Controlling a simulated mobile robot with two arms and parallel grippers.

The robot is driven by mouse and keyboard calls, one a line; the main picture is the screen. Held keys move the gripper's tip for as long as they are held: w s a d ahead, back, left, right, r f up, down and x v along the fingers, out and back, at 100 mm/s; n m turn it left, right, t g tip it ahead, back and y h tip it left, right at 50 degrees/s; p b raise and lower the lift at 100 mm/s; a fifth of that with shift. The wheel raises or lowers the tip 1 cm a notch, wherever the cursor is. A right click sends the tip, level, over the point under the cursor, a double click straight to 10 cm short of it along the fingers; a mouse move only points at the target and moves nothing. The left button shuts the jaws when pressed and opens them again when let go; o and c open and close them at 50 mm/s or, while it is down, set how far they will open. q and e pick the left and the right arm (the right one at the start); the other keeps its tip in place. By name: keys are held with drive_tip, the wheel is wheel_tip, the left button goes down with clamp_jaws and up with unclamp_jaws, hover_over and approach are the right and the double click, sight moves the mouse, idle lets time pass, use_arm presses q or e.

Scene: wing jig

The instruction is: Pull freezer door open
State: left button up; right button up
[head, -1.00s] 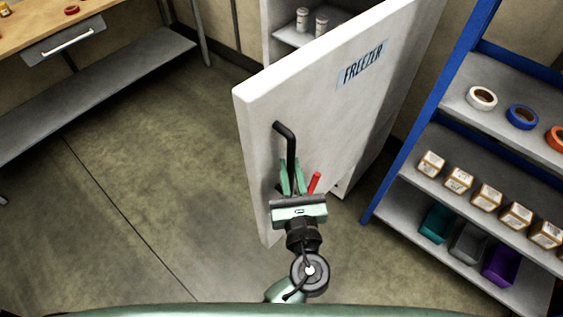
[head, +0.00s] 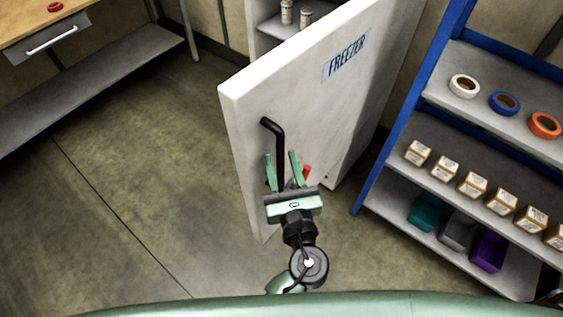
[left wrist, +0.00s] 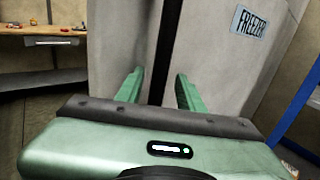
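The white freezer door (head: 305,105), labelled FREEZER, stands swung open, with part of the freezer's inside (head: 262,40) showing behind it. Its black bar handle (head: 279,150) is on the door's face near the left edge. My left gripper (head: 283,160) is open, with its green fingers apart on either side of the lower handle. In the left wrist view the handle (left wrist: 163,60) runs between the two spread fingers, and I see gaps on both sides. The handle's lower end is hidden by the gripper. My right gripper is not in view.
A blue-framed shelf rack (head: 400,115) with tape rolls, small boxes and bins stands close to the right of the door. A workbench (head: 45,20) with a drawer is at the upper left. The floor (head: 130,190) left of the door is clear.

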use_arm(q)
drive_tip(key=shift+s+f, duration=0.15)
drive_tip(key=shift+s, duration=0.25)
drive_tip(key=s+d+b, duration=0.1)
drive_tip(key=s+b, duration=0.1)
drive_tip(key=s, duration=0.5)
drive_tip(key=shift+d+b, duration=0.15)
drive_tip(key=shift+b, duration=0.2)
